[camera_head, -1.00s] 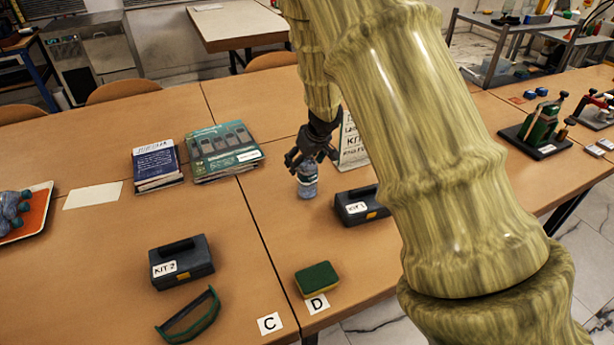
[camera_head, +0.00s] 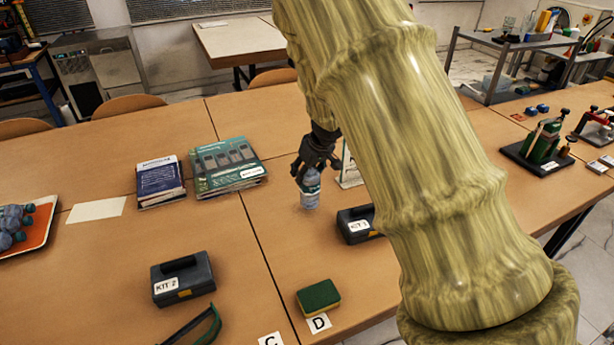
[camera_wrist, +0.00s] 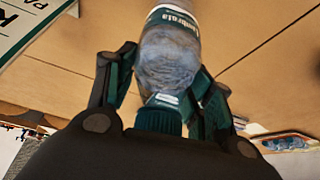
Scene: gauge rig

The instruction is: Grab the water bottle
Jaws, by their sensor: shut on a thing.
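The water bottle (camera_head: 311,190) is clear with a pale label and stands upright, or nearly so, on or just above the table; I cannot tell which. My gripper (camera_head: 313,170) is around its top from above and shut on it. In the wrist view, the bottle (camera_wrist: 168,55) extends away between the two fingers of my gripper (camera_wrist: 165,95), with its dark green cap nearest the palm. Its far end is cut off by the top edge of that view.
A black KIT 1 case (camera_head: 357,225) is close to the right of the bottle. A white sign (camera_head: 349,165) stands just behind it, partly hidden by my arm. Books (camera_head: 225,165) lie to the left. A sponge (camera_head: 318,297) lies in front. The table (camera_head: 270,215) left of the bottle is clear.

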